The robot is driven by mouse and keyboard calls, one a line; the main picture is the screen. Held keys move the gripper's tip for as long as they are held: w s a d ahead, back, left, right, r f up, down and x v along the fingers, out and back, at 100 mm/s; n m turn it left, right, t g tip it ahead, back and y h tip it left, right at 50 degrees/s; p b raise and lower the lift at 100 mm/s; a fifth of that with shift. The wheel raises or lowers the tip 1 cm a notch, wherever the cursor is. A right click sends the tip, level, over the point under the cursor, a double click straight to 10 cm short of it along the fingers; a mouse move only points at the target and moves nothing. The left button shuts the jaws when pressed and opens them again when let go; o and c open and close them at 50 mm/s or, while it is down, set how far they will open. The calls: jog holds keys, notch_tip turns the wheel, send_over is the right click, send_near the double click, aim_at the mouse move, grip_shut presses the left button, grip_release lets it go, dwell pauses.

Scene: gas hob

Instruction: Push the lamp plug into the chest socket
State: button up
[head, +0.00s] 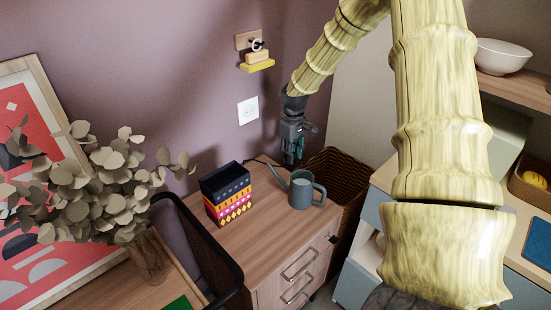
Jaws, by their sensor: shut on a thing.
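The white wall socket (248,110) is on the mauve wall above the wooden chest (262,237). My gripper (293,158) points down in front of the wall, to the right of the socket and a little lower, apart from it. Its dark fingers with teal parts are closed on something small. This appears to be the lamp plug, but the fingers hide its shape and prongs. A thin dark cord (262,161) runs along the back of the chest top towards my gripper. I cannot make out a lamp clearly.
A grey-blue watering can (305,192) stands on the chest just below my gripper. A patterned box (228,194) stands to its left. A wicker basket (340,172) is at the right.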

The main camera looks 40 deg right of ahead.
jog(key=shift+s+d, duration=0.25)
jog(key=shift+d, duration=0.65)
jog(key=shift+s+d, duration=0.2)
jog(key=shift+d, duration=0.7)
jog(key=shift+r, duration=0.1)
